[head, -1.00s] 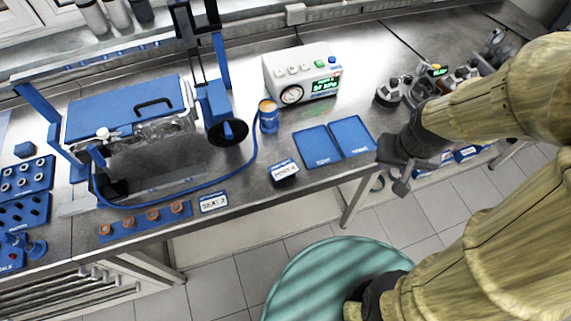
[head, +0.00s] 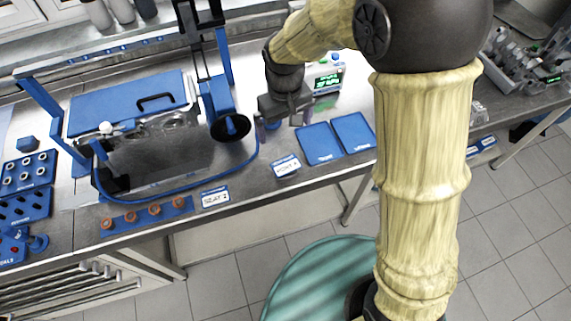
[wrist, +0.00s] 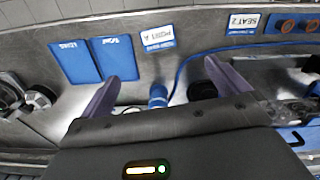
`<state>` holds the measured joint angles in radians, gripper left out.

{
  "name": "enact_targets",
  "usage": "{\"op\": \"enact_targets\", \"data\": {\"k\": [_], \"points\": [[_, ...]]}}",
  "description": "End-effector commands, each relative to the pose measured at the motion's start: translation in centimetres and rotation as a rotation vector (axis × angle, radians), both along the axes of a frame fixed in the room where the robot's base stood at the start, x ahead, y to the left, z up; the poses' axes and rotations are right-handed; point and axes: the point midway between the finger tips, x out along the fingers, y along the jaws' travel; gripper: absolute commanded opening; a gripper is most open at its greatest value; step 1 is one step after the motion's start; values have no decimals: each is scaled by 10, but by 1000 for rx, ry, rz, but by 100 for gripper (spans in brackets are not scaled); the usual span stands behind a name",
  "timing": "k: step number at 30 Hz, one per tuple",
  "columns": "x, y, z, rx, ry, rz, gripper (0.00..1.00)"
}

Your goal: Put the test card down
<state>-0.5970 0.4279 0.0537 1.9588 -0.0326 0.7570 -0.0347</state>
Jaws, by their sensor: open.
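Two small white cards with blue headers lie along the front of the bench: one reading PORT A (head: 287,167), which also shows in the wrist view (wrist: 157,39), and one reading SEAT 2 (head: 215,197). I cannot tell for sure which is the test card. My gripper (wrist: 166,88) is open, with its fingers spread and no card between them. In the head view my gripper (head: 281,124) hangs over the bench behind the PORT A card. A blue cylinder with a hose (wrist: 158,95) shows between the fingers; its contact with them is unclear.
Two blue trays (head: 320,143) lie right of the PORT A card. A blue-framed rig (head: 128,103) fills the left. A blue hose (head: 180,180) runs along the front. Orange-topped parts (head: 154,208) sit in a rack.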

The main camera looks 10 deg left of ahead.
Motion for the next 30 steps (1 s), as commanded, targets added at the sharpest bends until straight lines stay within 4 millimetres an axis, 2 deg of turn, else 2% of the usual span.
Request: {"op": "enact_targets", "data": {"k": [7,11,21,30], "points": [[1,-2,-2,0,0,-4,100],[0,-2,-13,-2,2,-5,100],[0,-2,-69,-2,4,-4,100],[1,-2,-112,-1,2,-6,100]]}}
